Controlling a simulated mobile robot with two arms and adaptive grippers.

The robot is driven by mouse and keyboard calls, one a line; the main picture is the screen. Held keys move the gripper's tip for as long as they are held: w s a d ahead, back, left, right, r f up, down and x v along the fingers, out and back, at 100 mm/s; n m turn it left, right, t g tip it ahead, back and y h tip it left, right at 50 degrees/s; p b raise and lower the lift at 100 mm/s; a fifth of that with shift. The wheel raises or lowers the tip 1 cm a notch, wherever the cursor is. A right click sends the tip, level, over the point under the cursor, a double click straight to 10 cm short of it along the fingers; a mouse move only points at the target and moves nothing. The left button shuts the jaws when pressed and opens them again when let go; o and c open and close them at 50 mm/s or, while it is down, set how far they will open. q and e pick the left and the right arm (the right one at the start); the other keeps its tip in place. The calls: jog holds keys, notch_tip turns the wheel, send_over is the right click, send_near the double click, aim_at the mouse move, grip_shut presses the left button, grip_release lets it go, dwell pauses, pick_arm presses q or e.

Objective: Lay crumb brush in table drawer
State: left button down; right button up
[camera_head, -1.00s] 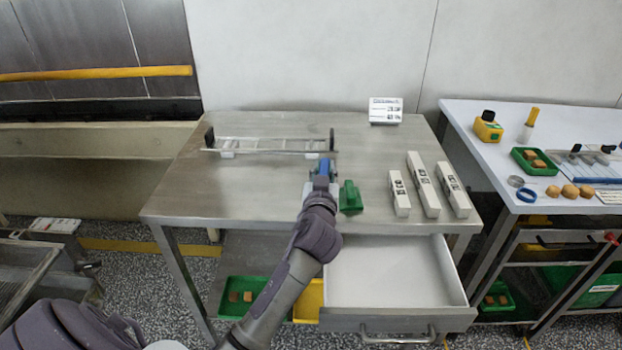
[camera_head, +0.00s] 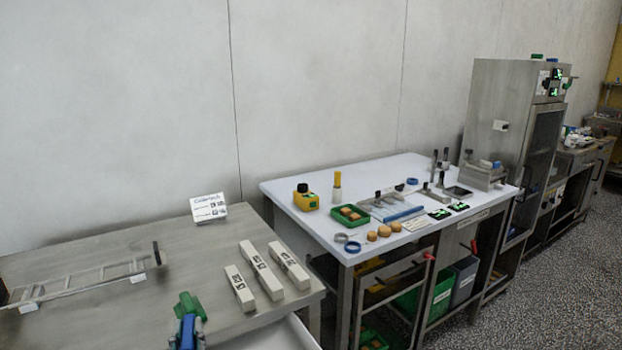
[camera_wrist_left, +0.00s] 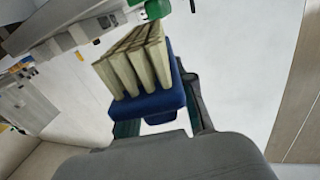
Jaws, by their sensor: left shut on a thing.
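My left gripper (camera_head: 187,338) shows at the bottom edge of the head view, over the front of the steel table (camera_head: 110,290). In the left wrist view my left gripper (camera_wrist_left: 160,112) is shut on the crumb brush, a blue block with rows of cream bristles (camera_wrist_left: 140,72). The brush's blue part (camera_head: 187,332) also shows in the head view. The table drawer (camera_head: 272,336) is open; only a strip of its white inside shows at the bottom edge of the head view. My right gripper is not in view.
A green object (camera_head: 188,303) lies on the table close to the gripper. A white-topped table (camera_head: 300,222) with tools and a green tray (camera_head: 349,215) stands further right.

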pick_arm(q)
jog(key=s+d+f+m+h, duration=0.1)
jog(key=s+d+h, duration=0.1)
jog(key=s, duration=0.6)
jog(key=s+d+f+m+h, duration=0.2)
jog(key=s+h, duration=0.1)
jog(key=s, duration=0.5)
jog(key=shift+d+f+t, duration=0.2)
jog(key=shift+d+t, duration=0.05)
jog(key=shift+t, duration=0.15)
